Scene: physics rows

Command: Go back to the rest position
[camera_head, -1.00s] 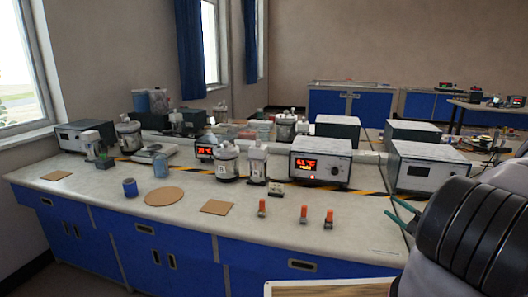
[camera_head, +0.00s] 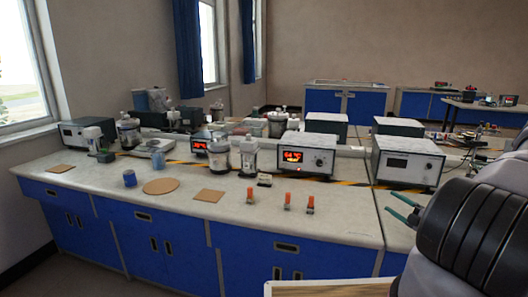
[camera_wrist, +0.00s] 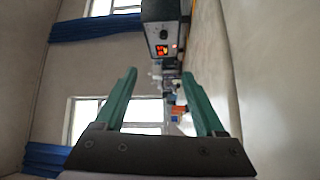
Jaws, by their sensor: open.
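My gripper (camera_wrist: 160,102) shows in the wrist view with its two green fingers spread apart and nothing between them. In the head view the green fingertips (camera_head: 405,208) show beside my dark arm at the right, near the bench's right part. The gripper is apart from the orange-topped pieces, and I see no object in its grasp. The wrist view is turned sideways, with the bench surface along its right side.

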